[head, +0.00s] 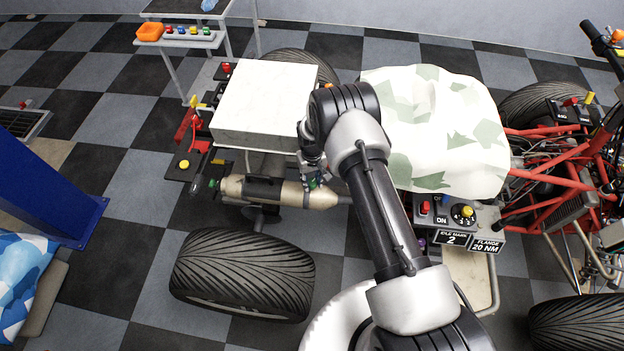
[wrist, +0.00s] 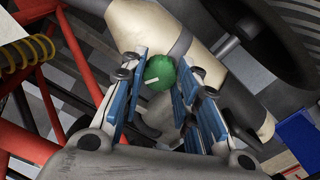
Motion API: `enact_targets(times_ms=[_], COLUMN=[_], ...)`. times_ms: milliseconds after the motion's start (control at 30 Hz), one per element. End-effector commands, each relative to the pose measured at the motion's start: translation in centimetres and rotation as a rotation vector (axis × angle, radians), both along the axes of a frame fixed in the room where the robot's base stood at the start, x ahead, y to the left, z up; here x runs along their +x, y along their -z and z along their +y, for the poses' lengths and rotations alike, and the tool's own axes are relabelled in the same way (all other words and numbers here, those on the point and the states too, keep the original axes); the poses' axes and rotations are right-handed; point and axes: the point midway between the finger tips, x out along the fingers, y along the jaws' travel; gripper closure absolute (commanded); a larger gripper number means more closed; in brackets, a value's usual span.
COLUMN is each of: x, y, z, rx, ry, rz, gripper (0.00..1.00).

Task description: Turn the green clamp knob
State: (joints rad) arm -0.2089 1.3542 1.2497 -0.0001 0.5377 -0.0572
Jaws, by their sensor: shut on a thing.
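The green clamp knob (wrist: 160,70) shows between my fingertips in the wrist view. A short white mark lies on its face, toward the lower left. My gripper (wrist: 160,77) is shut on the knob, with one blue-padded finger on each side. The knob sits at a dark band around the tan cylinder (wrist: 140,27). In the head view the same tan cylinder (head: 232,188) lies across the rear of the quad, and my gripper (head: 314,180) reaches down to its right part. There the green knob is mostly hidden by my fingers.
A white box (head: 265,105) and a camouflage cover (head: 440,120) stand close behind my arm. A control panel (head: 445,212) with red and yellow knobs is to the right. A large tyre (head: 243,275) lies in front. Red frame tubes (wrist: 70,50) show left in the wrist view.

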Motion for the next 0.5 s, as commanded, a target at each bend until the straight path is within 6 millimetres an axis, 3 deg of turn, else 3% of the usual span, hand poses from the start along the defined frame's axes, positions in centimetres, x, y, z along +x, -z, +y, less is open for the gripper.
enact_targets(times_ms=[267, 500], x=[0.0, 0.01], y=[-0.01, 0.03], z=[0.0, 0.0], rx=[0.0, 0.0], ry=[0.0, -0.02], rz=[0.0, 0.0], gripper=[0.95, 0.95])
